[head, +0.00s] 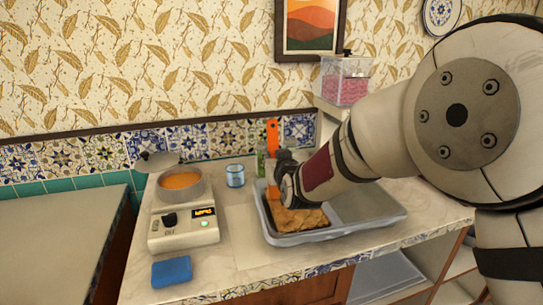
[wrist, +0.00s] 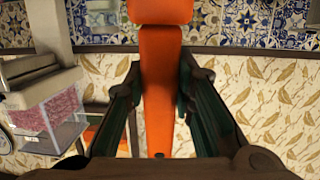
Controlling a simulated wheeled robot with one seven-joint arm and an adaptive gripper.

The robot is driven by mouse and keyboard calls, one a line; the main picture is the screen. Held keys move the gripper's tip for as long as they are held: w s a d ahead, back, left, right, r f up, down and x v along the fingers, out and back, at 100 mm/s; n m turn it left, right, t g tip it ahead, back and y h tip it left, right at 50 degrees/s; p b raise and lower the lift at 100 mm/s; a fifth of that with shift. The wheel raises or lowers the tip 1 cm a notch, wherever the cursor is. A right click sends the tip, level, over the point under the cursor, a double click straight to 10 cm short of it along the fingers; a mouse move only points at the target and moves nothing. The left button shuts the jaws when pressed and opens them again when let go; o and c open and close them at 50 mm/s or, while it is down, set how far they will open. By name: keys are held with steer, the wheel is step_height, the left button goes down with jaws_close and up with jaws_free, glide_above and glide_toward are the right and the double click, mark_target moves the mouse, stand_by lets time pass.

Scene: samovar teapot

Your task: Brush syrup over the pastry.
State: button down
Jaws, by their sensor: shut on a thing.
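My gripper (head: 283,178) is shut on the orange handle of the brush (head: 272,135), which stands roughly upright over the left part of the tray. In the wrist view the brush handle (wrist: 163,110) runs between the two dark fingers of my gripper (wrist: 160,78). The brush's lower end and bristles are not clearly visible, so I cannot tell whether they touch the pastry. The golden-brown pastry (head: 300,219) lies in the left compartment of the grey tray (head: 331,233), partly hidden by my gripper. Orange syrup (head: 181,180) fills a pan (head: 182,194) on the left.
The pan sits on a white hot plate (head: 184,234) with a lit display. A blue glass (head: 235,176) stands between pan and tray. A blue sponge (head: 171,272) lies at the counter's front left. The tray's right compartment looks empty. A clear pink-filled container (head: 345,82) stands behind.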

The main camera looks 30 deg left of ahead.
steer(key=shift+f+b+v, duration=0.5)
steer(key=shift+f+v, duration=0.55)
steer(key=shift+v, duration=4.7)
steer(key=shift+w+a+f+b, duration=0.1)
steer(key=shift+w+a+b, duration=0.5)
steer(key=shift+w+a, duration=0.45)
steer(key=shift+w+a+b, duration=0.65)
steer(key=shift+w, duration=0.7)
steer(key=shift+w+a+f+b, duration=0.1)
steer(key=shift+w+a+b, duration=0.5)
steer(key=shift+w+a, duration=0.45)
steer(key=shift+w+a+b, duration=1)
steer(key=shift+w+a, duration=1.2)
steer(key=shift+w, duration=1.4)
steer(key=f+b+v, duration=0.1)
steer(key=b+v, duration=0.2)
steer(key=v, duration=0.5)
steer(key=f+b+v, duration=0.2)
steer(key=b+v, duration=0.2)
steer(key=v, duration=0.5)
steer(key=shift+s+d, duration=0.2)
steer(key=shift+s, duration=0.15)
steer(key=shift+w+b, duration=0.15)
steer(key=shift+b, duration=0.2)
